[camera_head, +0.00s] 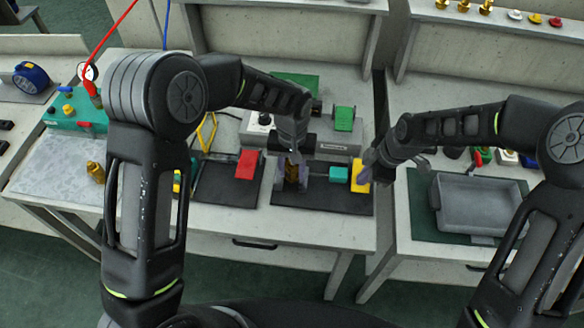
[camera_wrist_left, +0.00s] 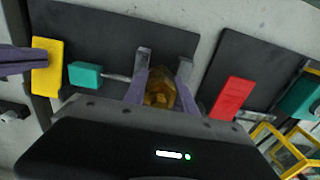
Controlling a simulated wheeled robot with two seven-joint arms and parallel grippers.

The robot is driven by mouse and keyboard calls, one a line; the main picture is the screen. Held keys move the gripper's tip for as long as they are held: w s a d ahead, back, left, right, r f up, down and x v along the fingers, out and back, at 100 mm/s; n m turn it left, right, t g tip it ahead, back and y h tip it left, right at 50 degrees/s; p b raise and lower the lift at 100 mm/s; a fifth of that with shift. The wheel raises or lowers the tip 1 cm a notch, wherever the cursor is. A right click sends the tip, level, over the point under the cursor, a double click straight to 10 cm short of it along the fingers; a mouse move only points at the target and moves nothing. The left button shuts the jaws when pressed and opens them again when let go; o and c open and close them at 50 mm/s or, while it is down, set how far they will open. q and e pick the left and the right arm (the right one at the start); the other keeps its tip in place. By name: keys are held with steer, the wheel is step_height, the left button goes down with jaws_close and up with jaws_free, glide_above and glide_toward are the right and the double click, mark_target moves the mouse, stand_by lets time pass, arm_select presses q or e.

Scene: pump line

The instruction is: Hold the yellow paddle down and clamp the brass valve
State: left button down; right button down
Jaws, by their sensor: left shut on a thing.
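The brass valve (camera_head: 291,172) stands on a black mat in the middle of the bench. My left gripper (camera_head: 292,165) points down over it and is shut on it; the left wrist view shows the valve (camera_wrist_left: 160,90) between the two fingers. The yellow paddle (camera_head: 360,174) is at the right end of the same mat, beside a teal block (camera_head: 338,174). My right gripper (camera_head: 371,168) is at the paddle's right side. In the left wrist view its purple finger (camera_wrist_left: 17,61) overlaps the edge of the paddle (camera_wrist_left: 48,66); contact and the jaw gap are unclear.
A red paddle (camera_head: 246,163) lies on another black mat to the left. A grey unit with a green flap (camera_head: 344,118) stands behind the valve. A grey tray (camera_head: 483,205) is on the right bench, past a gap between benches. A yellow frame (camera_head: 207,131) stands at left.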

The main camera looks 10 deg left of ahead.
arm_select(q)
steer(key=shift+s+f, duration=0.15)
steer(key=shift+f, duration=0.05)
steer(key=c, duration=1)
jaws_free()
steer(key=shift+f, duration=0.1)
steer(key=c, duration=0.4)
steer(key=shift+o, duration=1.3)
steer(key=shift+s, duration=0.1)
steer(key=shift+r, duration=0.75)
arm_select(e)
steer(key=shift+f, duration=0.1)
arm_select(q)
steer(key=shift+w+r, duration=0.2)
steer(key=shift+r, duration=2.75)
